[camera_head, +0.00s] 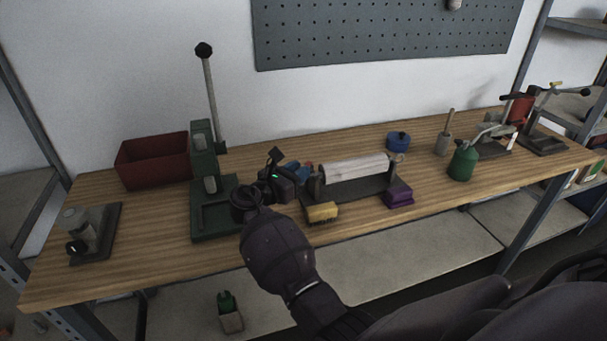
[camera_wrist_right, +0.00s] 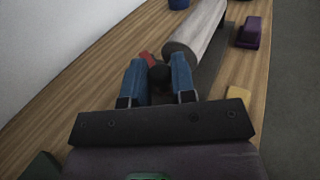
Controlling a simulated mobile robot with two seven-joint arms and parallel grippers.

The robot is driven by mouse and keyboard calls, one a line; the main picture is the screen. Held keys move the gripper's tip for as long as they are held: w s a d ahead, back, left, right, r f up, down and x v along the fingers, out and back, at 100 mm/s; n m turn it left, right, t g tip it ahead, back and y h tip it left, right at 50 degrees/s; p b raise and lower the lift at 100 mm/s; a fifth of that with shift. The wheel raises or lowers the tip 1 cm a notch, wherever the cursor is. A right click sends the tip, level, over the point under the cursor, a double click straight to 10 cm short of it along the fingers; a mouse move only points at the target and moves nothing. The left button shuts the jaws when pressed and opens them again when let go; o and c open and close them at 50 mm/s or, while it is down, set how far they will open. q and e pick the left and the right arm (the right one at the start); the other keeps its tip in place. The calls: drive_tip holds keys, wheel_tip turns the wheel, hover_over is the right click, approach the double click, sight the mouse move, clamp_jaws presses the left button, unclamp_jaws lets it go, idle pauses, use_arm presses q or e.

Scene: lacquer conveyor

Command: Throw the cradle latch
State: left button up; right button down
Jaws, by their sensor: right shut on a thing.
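The cradle (camera_head: 365,186) is a dark base on the bench with a pale roller (camera_head: 352,168) lying across it. My right gripper (camera_head: 303,170) is at the cradle's left end; its arm comes up from the bottom of the head view. In the right wrist view, the blue fingers of the gripper (camera_wrist_right: 158,75) are shut on a small dark part with a red end (camera_wrist_right: 146,58), which looks like the cradle latch. The roller (camera_wrist_right: 196,28) lies just beyond and right of the fingers. The fingers partly hide the latch, and its exact position is unclear. My left gripper is out of view.
A green lever press (camera_head: 203,190) stands close left of my right gripper. A yellow block (camera_head: 322,212) and a purple block (camera_head: 398,196) sit at the cradle's front. A red bin (camera_head: 152,162), blue pot (camera_head: 398,140) and green can (camera_head: 462,163) stand farther off.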

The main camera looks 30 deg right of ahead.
drive_tip(key=shift+w+a+f+m+g, duration=0.1)
drive_tip(key=shift+w+a+m+g, duration=0.1)
drive_tip(key=shift+m+g, duration=0.25)
drive_tip(key=shift+w+a+m+g, duration=0.1)
drive_tip(key=shift+w+m+g, duration=0.15)
drive_tip(key=shift+g, duration=0.4)
drive_tip(key=c, duration=1)
unclamp_jaws()
